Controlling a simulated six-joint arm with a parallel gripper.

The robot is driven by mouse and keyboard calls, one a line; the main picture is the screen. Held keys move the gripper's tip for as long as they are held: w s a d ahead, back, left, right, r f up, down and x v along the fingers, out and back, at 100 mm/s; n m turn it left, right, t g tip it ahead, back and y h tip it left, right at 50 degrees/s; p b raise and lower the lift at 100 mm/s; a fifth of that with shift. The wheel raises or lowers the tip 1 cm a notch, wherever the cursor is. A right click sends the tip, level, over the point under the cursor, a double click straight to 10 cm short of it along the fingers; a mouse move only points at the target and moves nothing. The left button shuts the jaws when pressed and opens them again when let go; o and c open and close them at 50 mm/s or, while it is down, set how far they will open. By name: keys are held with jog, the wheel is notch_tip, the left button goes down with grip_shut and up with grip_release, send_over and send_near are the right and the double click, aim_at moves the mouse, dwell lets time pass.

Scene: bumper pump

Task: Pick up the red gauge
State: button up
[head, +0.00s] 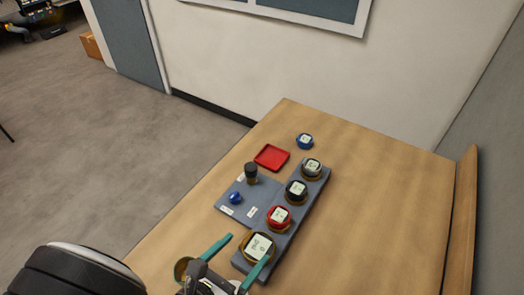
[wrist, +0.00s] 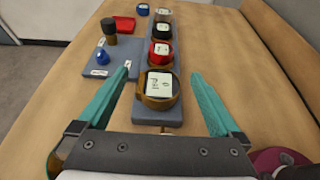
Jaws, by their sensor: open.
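The red gauge (head: 279,217) has a pale face and sits in the second holder from the near end of a grey rack (head: 272,250). In the wrist view the red gauge (wrist: 153,61) stands ahead of my fingertips, behind the nearest gauge (wrist: 158,88). My gripper (head: 237,256) is open and empty at the near end of the rack. Its two teal fingers show in the wrist view (wrist: 160,80) on either side of the nearest gauge, apart from the red one. The red gauge's lower part is hidden by its holder.
A black gauge (head: 296,188) and a grey gauge (head: 312,167) sit farther along the rack. A blue gauge (head: 305,141) and a red tray (head: 271,157) lie beyond. A grey board (head: 226,208) left of the rack bears a dark cylinder (head: 251,175) and a blue knob (head: 235,197).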

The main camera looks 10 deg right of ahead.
aim_at(280, 214)
jog(key=x, duration=1.5)
jog(key=shift+s+f, duration=0.2)
jog(key=c, duration=1.6)
